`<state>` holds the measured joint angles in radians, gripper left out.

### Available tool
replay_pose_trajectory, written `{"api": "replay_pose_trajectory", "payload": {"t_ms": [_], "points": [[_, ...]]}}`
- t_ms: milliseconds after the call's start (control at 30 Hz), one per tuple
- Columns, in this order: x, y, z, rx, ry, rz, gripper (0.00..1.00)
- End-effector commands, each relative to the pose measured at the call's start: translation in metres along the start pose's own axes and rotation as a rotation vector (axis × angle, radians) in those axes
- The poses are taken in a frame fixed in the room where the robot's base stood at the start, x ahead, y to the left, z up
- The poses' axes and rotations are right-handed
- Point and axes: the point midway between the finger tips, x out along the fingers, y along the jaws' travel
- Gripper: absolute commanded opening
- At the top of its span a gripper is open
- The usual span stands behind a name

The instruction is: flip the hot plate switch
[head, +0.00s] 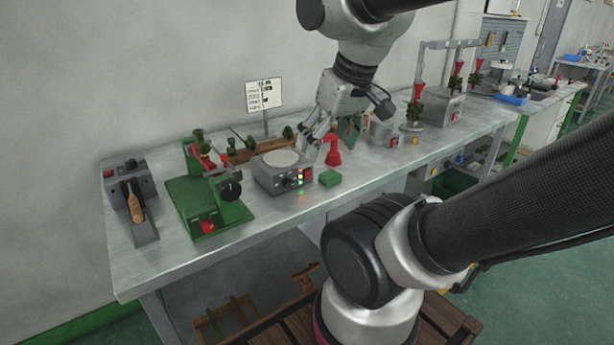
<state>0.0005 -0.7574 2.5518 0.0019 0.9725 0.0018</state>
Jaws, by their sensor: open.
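The hot plate (263,178) is a grey box with a round, pale top, standing on the metal bench. Its front panel has dark knobs, small green lights and a red part (306,175) at the right end, perhaps the switch; its position is too small to read. My gripper (309,150) is open and points down at the back right of the hot plate, above bench height. I cannot tell whether its fingertips touch the plate's edge. No held object shows between the fingers.
A red pouring-shaped piece (333,152) stands close to the right of my gripper. A small green block (330,178) lies right of the hot plate. A green machine (205,205) stands at left. A sign (264,95) stands behind. The bench front (290,215) is clear.

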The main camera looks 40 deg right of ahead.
Motion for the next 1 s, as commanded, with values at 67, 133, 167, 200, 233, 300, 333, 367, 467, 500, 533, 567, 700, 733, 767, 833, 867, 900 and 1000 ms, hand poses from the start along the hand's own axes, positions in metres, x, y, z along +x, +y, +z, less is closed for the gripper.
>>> {"api": "replay_pose_trajectory", "payload": {"t_ms": [67,133,167,200,233,300,333,367,467,500,533,567,700,733,767,833,867,900,1000], "points": [[0.0,0.0,0.0,0.0,0.0,0.0,0.74],[0.0,0.0,0.0,0.0,0.0,0.0,0.74],[0.0,0.0,0.0,0.0,0.0,0.0,0.74],[0.0,0.0,0.0,0.0,0.0,0.0,0.74],[0.0,0.0,0.0,0.0,0.0,0.0,0.74],[0.0,0.0,0.0,0.0,0.0,0.0,0.74],[0.0,0.0,0.0,0.0,0.0,0.0,0.72],[0.0,0.0,0.0,0.0,0.0,0.0,0.67],[0.0,0.0,0.0,0.0,0.0,0.0,0.49],[0.0,0.0,0.0,0.0,0.0,0.0,0.41],[0.0,0.0,0.0,0.0,0.0,0.0,0.36],[0.0,0.0,0.0,0.0,0.0,0.0,0.3],[0.0,0.0,0.0,0.0,0.0,0.0,0.05],[0.0,0.0,0.0,0.0,0.0,0.0,0.0],[0.0,0.0,0.0,0.0,0.0,0.0,0.0],[0.0,0.0,0.0,0.0,0.0,0.0,0.0],[0.0,0.0,0.0,0.0,0.0,0.0,0.0],[0.0,0.0,0.0,0.0,0.0,0.0,0.0],[0.0,0.0,0.0,0.0,0.0,0.0,0.0]]}}
